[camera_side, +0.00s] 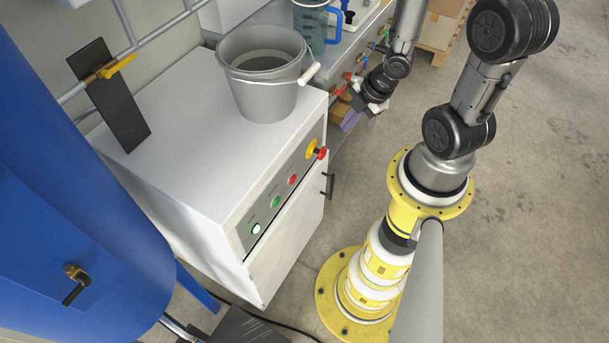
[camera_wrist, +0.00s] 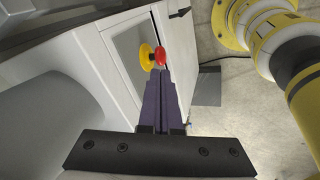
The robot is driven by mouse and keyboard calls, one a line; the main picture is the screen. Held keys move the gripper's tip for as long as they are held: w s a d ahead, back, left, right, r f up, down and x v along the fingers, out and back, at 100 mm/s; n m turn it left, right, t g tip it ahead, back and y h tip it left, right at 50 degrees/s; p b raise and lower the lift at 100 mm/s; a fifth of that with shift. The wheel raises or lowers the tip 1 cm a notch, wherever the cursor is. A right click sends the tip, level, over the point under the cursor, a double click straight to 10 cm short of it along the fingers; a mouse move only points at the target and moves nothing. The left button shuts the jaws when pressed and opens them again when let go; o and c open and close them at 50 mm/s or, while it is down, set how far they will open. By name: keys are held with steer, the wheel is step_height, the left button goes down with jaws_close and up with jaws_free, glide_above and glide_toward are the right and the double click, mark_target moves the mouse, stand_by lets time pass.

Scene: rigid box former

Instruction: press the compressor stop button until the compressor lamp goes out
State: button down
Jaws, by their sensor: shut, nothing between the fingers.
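The compressor's white cabinet (camera_side: 215,150) has a sloping front panel (camera_side: 310,137). On it, in the side view, are a bright, pale green lamp (camera_side: 256,228) that looks lit, a green button (camera_side: 276,202), a red button (camera_side: 292,180) and a larger red knob on a yellow base (camera_side: 317,152). The labels are too small to read. My gripper (camera_side: 350,121) is shut and empty, above and apart from the panel near its upper right end. In the wrist view my shut fingers (camera_wrist: 158,76) point towards the red knob (camera_wrist: 160,56); the smaller buttons and lamp are not visible there.
A grey bucket (camera_side: 262,85) with a white-gripped handle stands on the cabinet. A black handle (camera_side: 329,185) sticks out from the cabinet front. A blue tank (camera_side: 75,190) is at the left. A bench with a blue jug (camera_side: 311,25) is behind. Floor to the right is clear.

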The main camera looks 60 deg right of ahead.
mark_target(293, 179)
steer(key=s+a+f+n+t+y, duration=0.1)
steer(key=s+a+f+n+y, duration=0.2)
steer(key=a, duration=0.5)
steer(key=shift+f+y, duration=0.6)
steer(key=shift+f, duration=0.1)
steer(key=shift+s+a, duration=0.1)
steer(key=w+a+f, duration=0.3)
steer(key=w+f, duration=0.5)
steer(key=shift+w+a, duration=0.35)
